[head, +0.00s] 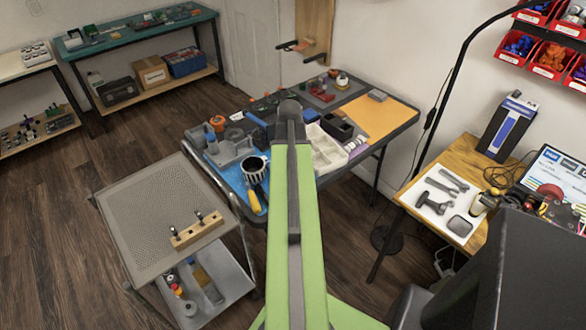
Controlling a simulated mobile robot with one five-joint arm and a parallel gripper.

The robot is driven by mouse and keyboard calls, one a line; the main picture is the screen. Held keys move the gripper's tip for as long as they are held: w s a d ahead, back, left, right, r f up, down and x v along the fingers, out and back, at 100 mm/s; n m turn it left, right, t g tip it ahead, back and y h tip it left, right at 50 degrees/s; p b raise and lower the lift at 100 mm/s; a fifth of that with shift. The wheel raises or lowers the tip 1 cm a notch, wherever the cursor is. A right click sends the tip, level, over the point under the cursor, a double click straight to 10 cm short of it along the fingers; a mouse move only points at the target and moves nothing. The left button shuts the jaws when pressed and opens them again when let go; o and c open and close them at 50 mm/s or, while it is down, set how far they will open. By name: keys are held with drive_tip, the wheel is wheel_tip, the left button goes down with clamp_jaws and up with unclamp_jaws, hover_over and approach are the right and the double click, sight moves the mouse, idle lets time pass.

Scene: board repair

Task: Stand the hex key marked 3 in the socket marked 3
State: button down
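A small wooden block (197,231) sits on the perforated grey top of a trolley at the lower left. A few small dark pieces with pale tops stand in or on it; they may be hex keys, but they are too small to be sure. No number marks can be read, so I cannot tell which key or socket is marked 3. My green arm runs up the middle of the view and ends in a grey rounded joint over the workbench. My gripper itself does not show.
The trolley top (150,205) is otherwise bare, and its lower shelf (213,292) holds small items. A cluttered workbench (392,131) stands behind my arm. A wooden desk (408,196) with tools is at the right. Open wooden floor (60,215) lies left of the trolley.

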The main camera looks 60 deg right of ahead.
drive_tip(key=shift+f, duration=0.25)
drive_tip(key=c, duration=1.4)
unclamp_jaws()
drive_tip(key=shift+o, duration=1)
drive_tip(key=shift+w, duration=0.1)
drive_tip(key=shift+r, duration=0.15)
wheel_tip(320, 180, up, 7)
drive_tip(key=p, duration=0.7)
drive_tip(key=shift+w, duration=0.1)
